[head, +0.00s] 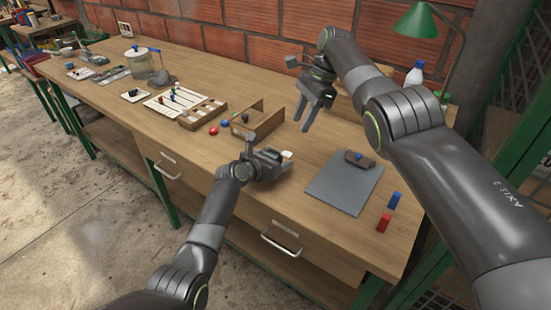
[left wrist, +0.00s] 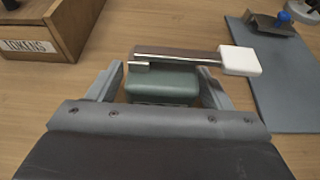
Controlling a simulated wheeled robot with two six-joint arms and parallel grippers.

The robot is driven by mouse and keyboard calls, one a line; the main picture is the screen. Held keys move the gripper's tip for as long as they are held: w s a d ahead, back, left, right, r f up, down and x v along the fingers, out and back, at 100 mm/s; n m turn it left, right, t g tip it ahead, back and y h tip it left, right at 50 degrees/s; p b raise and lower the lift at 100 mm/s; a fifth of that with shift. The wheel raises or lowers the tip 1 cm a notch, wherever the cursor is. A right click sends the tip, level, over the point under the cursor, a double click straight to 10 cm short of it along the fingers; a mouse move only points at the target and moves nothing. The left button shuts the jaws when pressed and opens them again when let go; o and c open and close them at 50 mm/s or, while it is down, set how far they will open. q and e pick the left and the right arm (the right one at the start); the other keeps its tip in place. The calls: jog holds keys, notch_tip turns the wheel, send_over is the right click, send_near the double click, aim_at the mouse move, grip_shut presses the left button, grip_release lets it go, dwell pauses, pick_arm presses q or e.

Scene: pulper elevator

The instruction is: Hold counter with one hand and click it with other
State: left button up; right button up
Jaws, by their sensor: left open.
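The counter (left wrist: 162,85) has a green-grey body, a flat metal lever on top and a white square button (left wrist: 243,60) at the lever's right end. It sits on the wooden bench near the front edge. My left gripper (head: 277,161) is low at the bench. In the left wrist view its open fingers (left wrist: 162,88) stand on either side of the counter's body. In the head view the white button (head: 287,154) shows just beyond this gripper, which hides most of the counter. My right gripper (head: 312,112) hangs above the bench, behind the counter, pointing down, open and empty.
A grey clipboard (head: 343,188) lies right of the counter, with blue (head: 395,200) and red (head: 383,222) cylinders beside it. A wooden box (head: 262,124) stands behind left. A green lamp (head: 416,20) and white bottle (head: 415,75) stand back right.

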pick_arm(q)
jog(key=shift+w+d+f, duration=0.15)
jog(key=shift+w+d, duration=0.05)
jog(key=shift+w, duration=0.1)
jog(key=c, duration=1.1)
pick_arm(e)
jog(key=shift+c, duration=0.3)
grip_shut()
dwell(0.7)
